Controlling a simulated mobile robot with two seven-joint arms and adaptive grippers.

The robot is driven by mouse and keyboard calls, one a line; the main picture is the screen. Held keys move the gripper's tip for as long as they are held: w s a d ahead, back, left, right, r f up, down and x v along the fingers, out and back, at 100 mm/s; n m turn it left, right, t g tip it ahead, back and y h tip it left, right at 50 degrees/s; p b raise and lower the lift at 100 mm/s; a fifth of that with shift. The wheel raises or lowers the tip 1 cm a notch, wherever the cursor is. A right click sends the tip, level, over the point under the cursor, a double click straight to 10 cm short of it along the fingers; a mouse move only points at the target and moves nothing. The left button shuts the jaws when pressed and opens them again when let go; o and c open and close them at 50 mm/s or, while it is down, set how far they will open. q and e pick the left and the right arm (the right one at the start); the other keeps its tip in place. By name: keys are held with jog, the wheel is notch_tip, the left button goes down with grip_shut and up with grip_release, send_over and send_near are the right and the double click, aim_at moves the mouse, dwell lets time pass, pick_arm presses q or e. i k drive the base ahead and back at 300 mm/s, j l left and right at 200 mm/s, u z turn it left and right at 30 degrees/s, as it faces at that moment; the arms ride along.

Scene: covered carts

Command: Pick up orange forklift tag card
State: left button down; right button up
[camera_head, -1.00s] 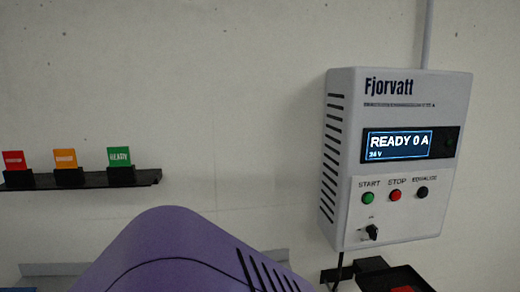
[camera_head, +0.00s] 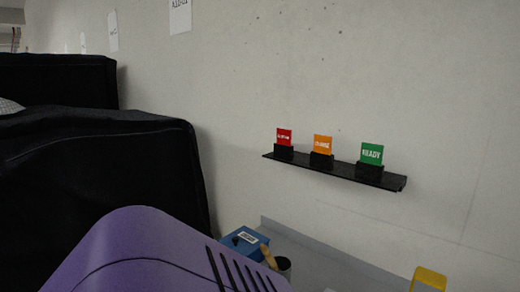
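The orange tag card (camera_head: 322,145) stands upright in a black holder on a black wall shelf (camera_head: 339,171). A red card (camera_head: 284,137) stands in a holder to its left, and a green card (camera_head: 371,154) marked READY stands to its right. Neither of my grippers shows in the head view, and nothing is seen touching the cards.
Large black covered shapes (camera_head: 95,180) fill the left side. Below the shelf, a grey ledge (camera_head: 325,268) along the wall holds a blue box (camera_head: 243,241) and a dark cup (camera_head: 284,266) with a wooden handle. A yellow object (camera_head: 430,277) shows at the lower right. Purple housing covers the bottom left.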

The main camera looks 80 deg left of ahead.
aim_at(323, 144)
jog(key=u, duration=1.8)
jog(key=j, duration=0.2)
